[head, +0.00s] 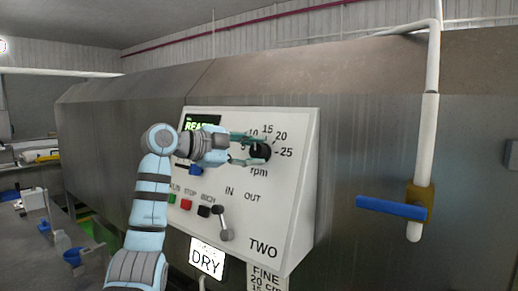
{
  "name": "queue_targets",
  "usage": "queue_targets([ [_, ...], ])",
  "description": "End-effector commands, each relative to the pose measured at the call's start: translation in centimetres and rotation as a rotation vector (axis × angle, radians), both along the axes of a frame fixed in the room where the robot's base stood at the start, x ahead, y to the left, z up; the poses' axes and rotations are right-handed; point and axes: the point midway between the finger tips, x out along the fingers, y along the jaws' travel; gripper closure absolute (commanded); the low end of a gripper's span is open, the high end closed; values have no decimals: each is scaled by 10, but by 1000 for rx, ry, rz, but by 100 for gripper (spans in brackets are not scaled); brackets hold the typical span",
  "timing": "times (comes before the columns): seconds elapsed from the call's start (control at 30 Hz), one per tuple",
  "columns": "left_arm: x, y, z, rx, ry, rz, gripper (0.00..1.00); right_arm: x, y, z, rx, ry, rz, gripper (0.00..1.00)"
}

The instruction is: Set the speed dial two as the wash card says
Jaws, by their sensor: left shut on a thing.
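The speed dial (263,151) is a black round knob on the white slanted panel (285,200) marked TWO. Its scale shows 10, 15, 20 and 25 rpm. My left gripper (254,150) is shut on the dial from the left and hides part of it. I cannot tell where the dial's pointer stands. A card (266,276) reading "FINE 20 cm 15" hangs under the panel, cut off by the bottom edge. A white sign (207,258) reading "DRY" is left of it. My right gripper is not in view.
The panel also carries a green READY display (201,122), RUN, STOP and INCH buttons (204,211), and an IN/OUT lever (223,223). A blue valve handle (391,208) sits on a pipe at right. A bench (35,250) with bottles is at left.

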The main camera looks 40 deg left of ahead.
Motion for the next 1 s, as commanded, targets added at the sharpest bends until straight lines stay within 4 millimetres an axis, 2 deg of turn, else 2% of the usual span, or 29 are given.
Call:
queue_targets([
  [0.77,0,-2,-4,183,22,-75,88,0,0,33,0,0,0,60],
  [0.8,0,-2,-5,182,21,-74,59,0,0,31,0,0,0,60],
  [0.9,0,-2,-5,181,18,-73,47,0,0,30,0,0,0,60],
  [1.0,0,-1,-4,182,16,-71,47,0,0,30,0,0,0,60],
])
